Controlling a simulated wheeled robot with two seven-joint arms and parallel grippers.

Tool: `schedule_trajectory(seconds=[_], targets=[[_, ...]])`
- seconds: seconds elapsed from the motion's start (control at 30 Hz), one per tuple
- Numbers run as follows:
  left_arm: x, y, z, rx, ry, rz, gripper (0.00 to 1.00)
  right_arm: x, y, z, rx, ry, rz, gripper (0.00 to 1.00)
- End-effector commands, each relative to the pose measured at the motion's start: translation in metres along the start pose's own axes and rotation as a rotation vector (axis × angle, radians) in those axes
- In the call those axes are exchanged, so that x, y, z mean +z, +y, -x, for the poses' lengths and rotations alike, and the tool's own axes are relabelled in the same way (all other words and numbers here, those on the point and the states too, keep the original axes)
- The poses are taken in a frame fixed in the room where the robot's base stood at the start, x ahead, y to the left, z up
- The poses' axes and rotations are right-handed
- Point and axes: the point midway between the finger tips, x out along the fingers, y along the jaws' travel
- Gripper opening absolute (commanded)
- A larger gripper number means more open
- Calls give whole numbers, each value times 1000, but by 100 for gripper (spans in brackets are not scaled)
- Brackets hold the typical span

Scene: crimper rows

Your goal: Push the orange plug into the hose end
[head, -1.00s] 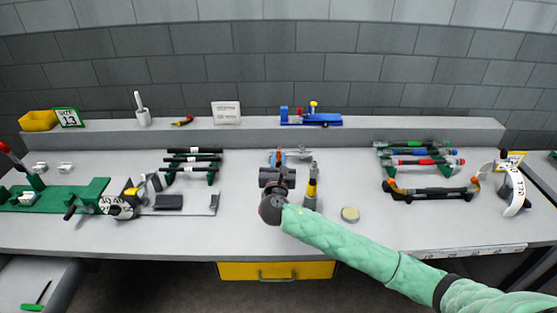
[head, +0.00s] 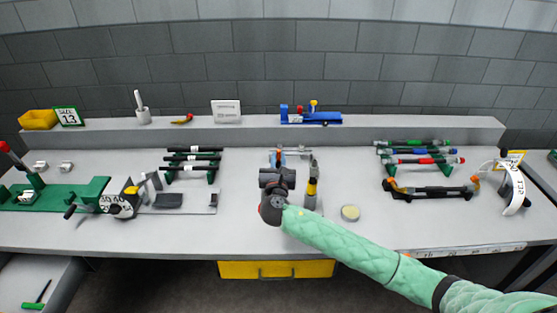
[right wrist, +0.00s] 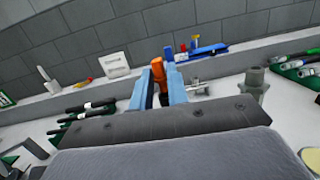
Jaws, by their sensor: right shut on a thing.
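The orange plug (right wrist: 171,72) is held upright between the blue fingers of my right gripper (right wrist: 160,84) in the right wrist view. In the head view my right gripper (head: 278,158) is over the middle of the bench, with its dark wrist hiding much of what lies in front of it. I cannot tell for sure which part is the hose end. A small metal clamp-like piece (right wrist: 197,87) is just right of the fingers and also shows in the head view (head: 302,153). My left gripper is not in view.
An upright grey and yellow piece (head: 312,182) stands close to the right of my wrist. Dark hoses (head: 192,159) lie on a rack at left, and colour-banded hoses (head: 420,160) at right. A round yellowish disc (head: 350,213) lies in front.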

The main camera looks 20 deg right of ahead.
Motion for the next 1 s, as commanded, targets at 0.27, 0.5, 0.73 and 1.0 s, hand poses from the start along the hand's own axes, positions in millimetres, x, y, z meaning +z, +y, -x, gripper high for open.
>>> schedule_trajectory(seconds=[0.27, 0.5, 0.73, 1.0], targets=[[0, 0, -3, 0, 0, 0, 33, -6, 0, 1, 0, 0, 0, 0], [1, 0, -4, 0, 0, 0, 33, -11, 0, 2, 0, 0, -1, 0], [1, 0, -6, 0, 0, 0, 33, -15, 0, 2, 0, 1, -1, 0], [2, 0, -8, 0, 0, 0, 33, -21, 0, 3, 0, 1, -1, 0]])
